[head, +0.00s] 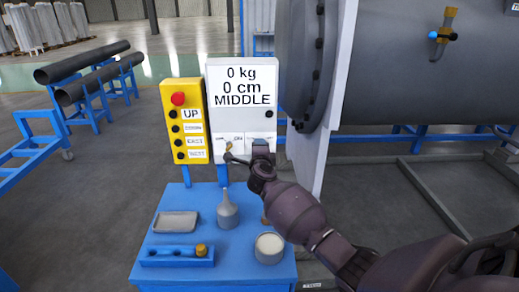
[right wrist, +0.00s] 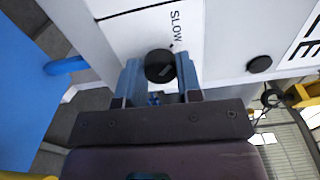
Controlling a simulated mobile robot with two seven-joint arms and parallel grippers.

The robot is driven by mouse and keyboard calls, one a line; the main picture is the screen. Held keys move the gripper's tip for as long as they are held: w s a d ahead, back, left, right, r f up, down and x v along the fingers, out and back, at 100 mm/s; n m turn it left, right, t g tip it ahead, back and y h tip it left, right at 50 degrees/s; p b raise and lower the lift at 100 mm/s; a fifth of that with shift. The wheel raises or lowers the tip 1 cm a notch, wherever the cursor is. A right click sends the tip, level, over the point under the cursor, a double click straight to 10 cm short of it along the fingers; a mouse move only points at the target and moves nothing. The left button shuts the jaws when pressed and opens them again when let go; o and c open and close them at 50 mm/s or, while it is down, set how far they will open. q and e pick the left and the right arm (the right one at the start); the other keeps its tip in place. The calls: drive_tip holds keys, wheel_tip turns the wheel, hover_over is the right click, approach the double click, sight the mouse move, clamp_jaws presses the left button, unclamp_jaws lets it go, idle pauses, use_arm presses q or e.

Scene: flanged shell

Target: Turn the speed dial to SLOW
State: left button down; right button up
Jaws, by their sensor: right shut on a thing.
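The white control panel (head: 220,125) stands upright behind the blue table, and its display reads "0 kg", "0 cm" and "MIDDLE". My right gripper (head: 248,158) is at the lower part of this panel and hides part of it. In the right wrist view, the round black speed dial (right wrist: 160,66) sits between the two blue fingers of my right gripper (right wrist: 158,76), which is shut on it. A light pointer mark shows on the dial. The printed word SLOW (right wrist: 175,25) is on the white face just beyond the dial. My left gripper is in neither view.
A yellow button box (head: 185,122) with a red button is left of the panel. The blue table (head: 180,275) holds a tray, a funnel-shaped piece and a cup. A large grey flanged shell (head: 420,70) stands to the right. Another black knob (right wrist: 260,64) is beside the dial.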

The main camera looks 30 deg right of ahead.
idle(0.3)
drive_tip(key=o, duration=0.9)
drive_tip(key=shift+o, duration=0.2)
drive_tip(key=shift+s, duration=0.1)
drive_tip(key=v, duration=1)
drive_tip(key=shift+s+a, duration=0.2)
drive_tip(key=shift+s, duration=0.1)
